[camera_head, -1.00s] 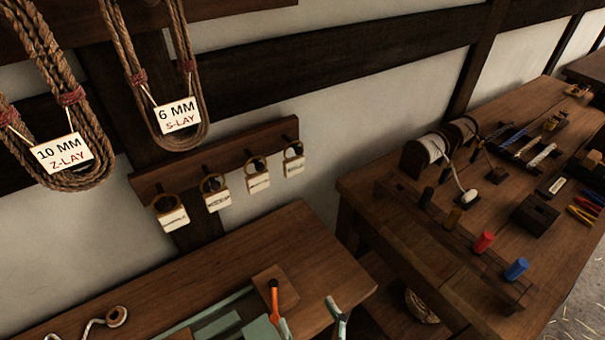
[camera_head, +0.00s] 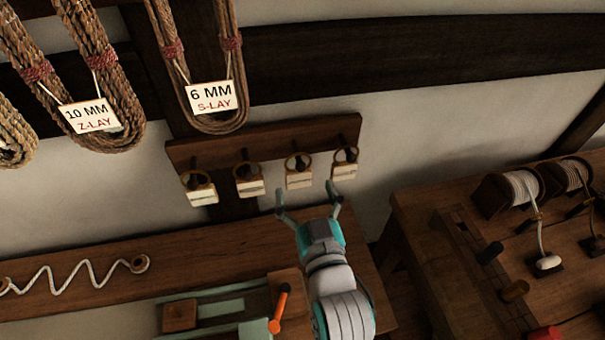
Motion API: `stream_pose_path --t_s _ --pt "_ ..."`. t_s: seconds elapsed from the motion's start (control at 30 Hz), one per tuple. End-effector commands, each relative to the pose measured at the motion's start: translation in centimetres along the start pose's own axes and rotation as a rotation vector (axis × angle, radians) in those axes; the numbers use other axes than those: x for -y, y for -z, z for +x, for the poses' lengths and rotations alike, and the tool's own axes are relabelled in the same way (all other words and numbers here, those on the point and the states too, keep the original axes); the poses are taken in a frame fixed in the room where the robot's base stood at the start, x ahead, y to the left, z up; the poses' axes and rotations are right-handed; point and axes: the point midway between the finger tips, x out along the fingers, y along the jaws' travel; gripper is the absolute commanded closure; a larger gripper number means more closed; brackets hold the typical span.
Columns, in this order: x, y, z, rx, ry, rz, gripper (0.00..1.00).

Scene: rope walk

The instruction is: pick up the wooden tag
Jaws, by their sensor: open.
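Several pale tags on round wooden rings hang from a dark peg rail on the wall. From the left they are the first tag (camera_head: 202,194), the second tag (camera_head: 250,186), the third tag (camera_head: 299,180) and the rightmost tag (camera_head: 345,171). I cannot tell which one is meant; their lettering is too small to read. My gripper (camera_head: 306,190) is open and empty, pointing up toward the rail. Its fingertips appear just below and either side of the third tag, the right one close under the rightmost tag. I see no clear contact.
Rope coils with a 10 MM label (camera_head: 91,117) and a 6 MM label (camera_head: 211,97) hang above the peg rail (camera_head: 222,148). Below are a bench (camera_head: 70,262) and an orange-handled tool (camera_head: 280,308). A table (camera_head: 440,222) with spools stands right.

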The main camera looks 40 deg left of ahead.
Motion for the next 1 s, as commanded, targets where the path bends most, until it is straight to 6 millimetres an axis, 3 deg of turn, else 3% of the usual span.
stream_pose_path --t_s 0.27,0.6,0.87,0.9,1.0 --pt "0.0 -0.1 2.0 -0.001 0.0 0.0 0.14" --pt "0.0 -0.6 6.2 -0.001 0.0 0.0 0.14" --pt "0.0 -0.6 6.5 0.0 -0.001 0.0 0.14" --pt "0.0 -0.6 6.5 0.0 -0.001 0.0 0.16" --pt "0.0 -0.6 6.5 0.0 -0.001 0.0 0.41"
